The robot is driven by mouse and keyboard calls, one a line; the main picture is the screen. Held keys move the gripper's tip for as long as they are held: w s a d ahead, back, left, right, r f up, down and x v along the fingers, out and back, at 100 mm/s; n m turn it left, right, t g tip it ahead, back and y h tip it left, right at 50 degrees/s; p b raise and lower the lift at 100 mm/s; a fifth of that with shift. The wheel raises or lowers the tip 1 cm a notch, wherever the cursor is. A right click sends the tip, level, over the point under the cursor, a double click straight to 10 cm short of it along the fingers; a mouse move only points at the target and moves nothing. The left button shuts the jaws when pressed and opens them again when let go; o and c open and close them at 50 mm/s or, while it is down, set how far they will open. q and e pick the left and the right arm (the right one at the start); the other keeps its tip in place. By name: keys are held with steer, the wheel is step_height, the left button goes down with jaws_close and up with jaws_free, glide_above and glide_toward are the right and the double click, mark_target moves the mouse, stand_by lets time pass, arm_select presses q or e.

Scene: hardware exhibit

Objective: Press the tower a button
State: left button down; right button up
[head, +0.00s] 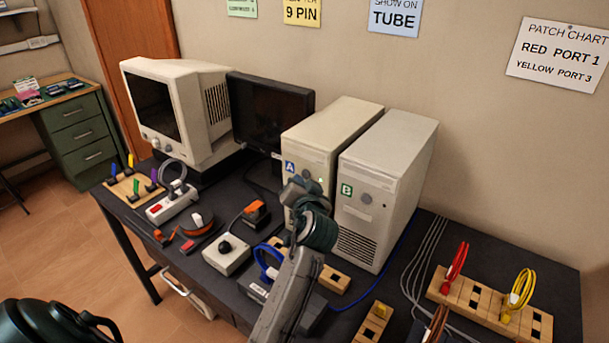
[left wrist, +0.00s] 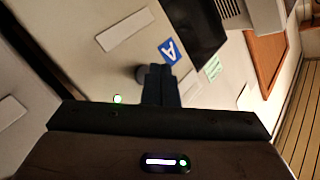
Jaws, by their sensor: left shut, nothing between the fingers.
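Tower A (head: 310,150) is a beige computer case with a blue A label (head: 290,167), standing left of tower B (head: 375,190). My left gripper (head: 298,188) is shut and empty, at the front of tower A, and hides part of it. In the left wrist view its closed fingertips (left wrist: 160,72) overlap a round grey button (left wrist: 139,74) beside the blue A label. The fingers partly cover the button; I cannot tell whether they touch it. A small green light (left wrist: 117,98) shows on the tower's front. My right gripper is not in view.
A monitor (head: 170,105) and a dark screen (head: 272,110) stand left of the towers. A power strip (head: 172,205), a joystick box (head: 226,252) and wooden blocks lie in front. A wooden port board (head: 480,305) with red and yellow cables is at right.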

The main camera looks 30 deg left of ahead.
arm_select(q)
steer(key=s+p, duration=0.1)
steer(key=s, duration=0.5)
steer(key=shift+a+p, duration=0.2)
steer(key=shift+p, duration=0.1)
steer(key=shift+f, duration=0.15)
